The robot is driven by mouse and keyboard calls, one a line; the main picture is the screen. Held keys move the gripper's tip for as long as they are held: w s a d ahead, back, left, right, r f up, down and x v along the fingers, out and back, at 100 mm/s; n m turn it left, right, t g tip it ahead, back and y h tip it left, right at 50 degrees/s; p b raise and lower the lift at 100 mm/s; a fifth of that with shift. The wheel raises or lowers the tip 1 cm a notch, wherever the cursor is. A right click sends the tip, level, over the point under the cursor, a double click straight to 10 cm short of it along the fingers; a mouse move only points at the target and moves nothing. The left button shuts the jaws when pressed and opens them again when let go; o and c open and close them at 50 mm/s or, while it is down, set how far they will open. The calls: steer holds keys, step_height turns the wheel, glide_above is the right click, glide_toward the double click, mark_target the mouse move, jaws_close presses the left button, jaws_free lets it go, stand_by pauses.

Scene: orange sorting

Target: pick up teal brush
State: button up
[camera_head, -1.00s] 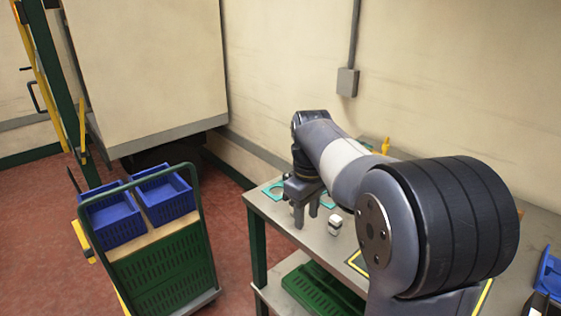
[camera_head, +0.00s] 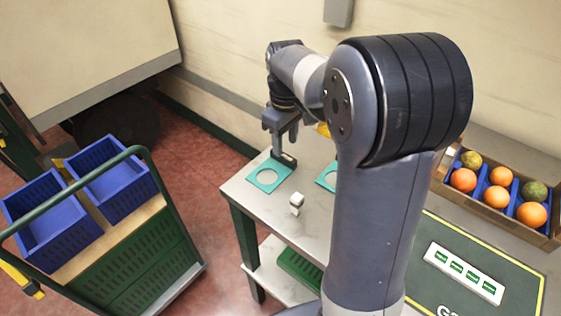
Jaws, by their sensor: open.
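I cannot make out a teal brush in this view; my arm covers part of the table. My gripper (camera_head: 283,148) is open above the far left part of the table, pointing down, beside a teal square plate with a round hole (camera_head: 267,184). A small dark piece shows at its fingertips, and I cannot tell whether it is part of the gripper or a separate thing. A second teal plate (camera_head: 326,178) is partly hidden behind my arm.
A small white-and-grey object (camera_head: 296,203) stands on the table (camera_head: 255,207). A box of oranges (camera_head: 545,240) and a dark green board (camera_head: 430,270) lie to the right. A cart with blue crates (camera_head: 110,180) stands left. A green crate (camera_head: 300,270) sits on the lower shelf.

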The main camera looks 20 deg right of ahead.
mark_target(285, 155)
step_height(285, 155, down, 5)
steer(key=shift+a+r, duration=0.1)
steer(key=shift+r, duration=0.05)
jaws_close()
stand_by(0.4)
